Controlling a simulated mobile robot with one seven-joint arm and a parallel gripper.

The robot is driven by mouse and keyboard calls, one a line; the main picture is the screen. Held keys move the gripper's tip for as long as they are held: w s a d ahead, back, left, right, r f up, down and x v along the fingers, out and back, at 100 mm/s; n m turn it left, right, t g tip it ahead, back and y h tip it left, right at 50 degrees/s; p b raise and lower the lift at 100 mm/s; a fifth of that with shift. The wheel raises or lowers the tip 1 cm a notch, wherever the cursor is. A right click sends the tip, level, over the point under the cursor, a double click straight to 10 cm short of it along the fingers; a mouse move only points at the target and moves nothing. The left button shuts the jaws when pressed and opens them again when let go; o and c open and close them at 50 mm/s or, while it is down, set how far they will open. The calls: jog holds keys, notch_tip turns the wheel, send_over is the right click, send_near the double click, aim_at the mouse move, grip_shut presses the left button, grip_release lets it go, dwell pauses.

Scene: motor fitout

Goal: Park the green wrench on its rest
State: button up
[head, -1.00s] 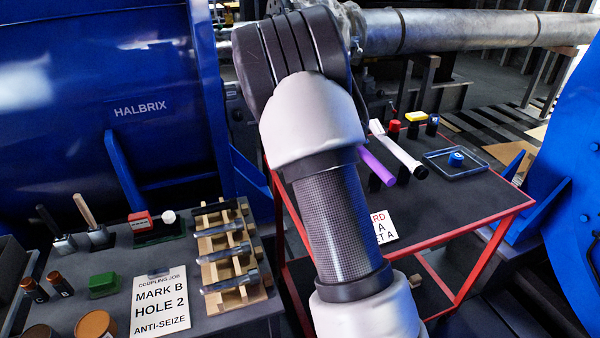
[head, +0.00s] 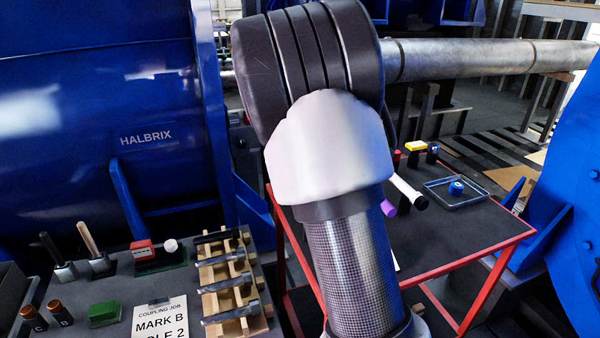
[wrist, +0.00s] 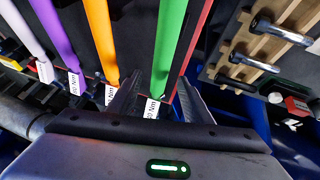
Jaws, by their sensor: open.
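The green wrench (wrist: 170,45) shows in the wrist view as a long green bar with a white tag at its lower end. My gripper (wrist: 158,82) is open, its two dark fingers on either side of the bar in the picture. I cannot tell whether they touch it or how far above it they are. An orange bar (wrist: 102,40), a purple bar (wrist: 58,38) and a white bar (wrist: 22,30) lie to its left. In the head view my arm hides the green wrench and my gripper. I cannot make out the wrench's rest.
A red-edged table (head: 465,265) carries a purple handle (head: 388,208), a white handle (head: 408,192) and a clear tray (head: 440,197). At left, a wooden rack (head: 262,325) holds several metal bolts. A large blue machine (head: 80,150) stands behind.

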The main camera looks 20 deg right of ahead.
jog(key=p+v, duration=0.1)
jog(key=v, duration=0.8)
jog(key=shift+p, duration=0.4)
jog(key=shift+w, duration=0.1)
